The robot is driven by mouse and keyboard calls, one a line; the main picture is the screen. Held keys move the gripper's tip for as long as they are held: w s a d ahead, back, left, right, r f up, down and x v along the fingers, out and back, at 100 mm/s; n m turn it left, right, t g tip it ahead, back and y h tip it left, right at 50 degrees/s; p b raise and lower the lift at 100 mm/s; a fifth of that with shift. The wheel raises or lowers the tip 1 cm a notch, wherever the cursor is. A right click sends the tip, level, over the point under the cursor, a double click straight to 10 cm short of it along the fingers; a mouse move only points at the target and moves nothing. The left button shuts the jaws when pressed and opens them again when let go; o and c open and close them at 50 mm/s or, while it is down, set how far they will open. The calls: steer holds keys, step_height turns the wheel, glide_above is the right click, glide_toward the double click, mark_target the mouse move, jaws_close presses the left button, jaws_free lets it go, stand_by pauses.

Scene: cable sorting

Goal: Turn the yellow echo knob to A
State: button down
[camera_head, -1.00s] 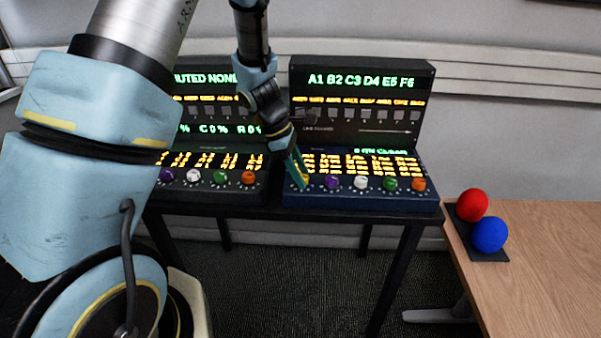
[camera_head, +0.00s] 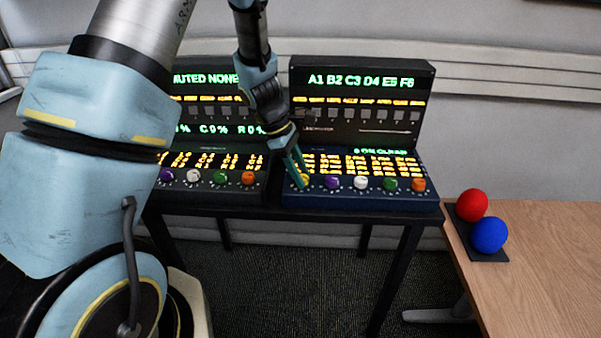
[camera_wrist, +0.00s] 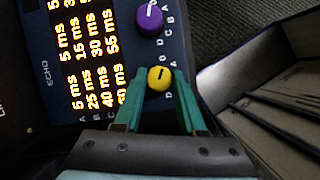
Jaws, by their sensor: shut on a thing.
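The yellow echo knob (camera_wrist: 156,79) sits at the left end of the knob row on the right console (camera_head: 420,203); in the head view the yellow knob (camera_head: 305,181) is partly covered by my fingers. A short dark mark shows on its face. Small letters stand around it, including an A beside it, but I cannot tell which one the mark meets. My gripper (camera_head: 298,179) reaches down from above. In the wrist view the green fingers of my gripper (camera_wrist: 160,82) stand on both sides of the knob, shut on it.
A purple knob (camera_wrist: 150,19) is close beside the yellow one. White (camera_head: 361,183), green (camera_head: 390,184) and orange (camera_head: 418,184) knobs follow to the right. Another console with knobs stands left.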

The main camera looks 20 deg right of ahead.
steer(key=m, duration=0.2)
steer(key=m+g+y, duration=0.1)
steer(key=m, duration=0.2)
steer(key=shift+w+d+g+y, duration=0.1)
steer(key=shift+g+y, duration=0.2)
steer(key=shift+m, duration=0.3)
steer(key=shift+c, duration=2.4)
jaws_free()
steer(key=b+v, duration=0.2)
steer(key=v, duration=0.9)
steer(key=s+a+m+t+y, duration=0.1)
steer(key=s+a, duration=0.3)
steer(key=a, duration=0.9)
steer(key=s+a+m+t+y, duration=0.1)
steer(key=s+a+m+t, duration=0.3)
steer(key=a, duration=1)
steer(key=shift+a+f+m+t, duration=0.3)
steer(key=shift+f, duration=0.15)
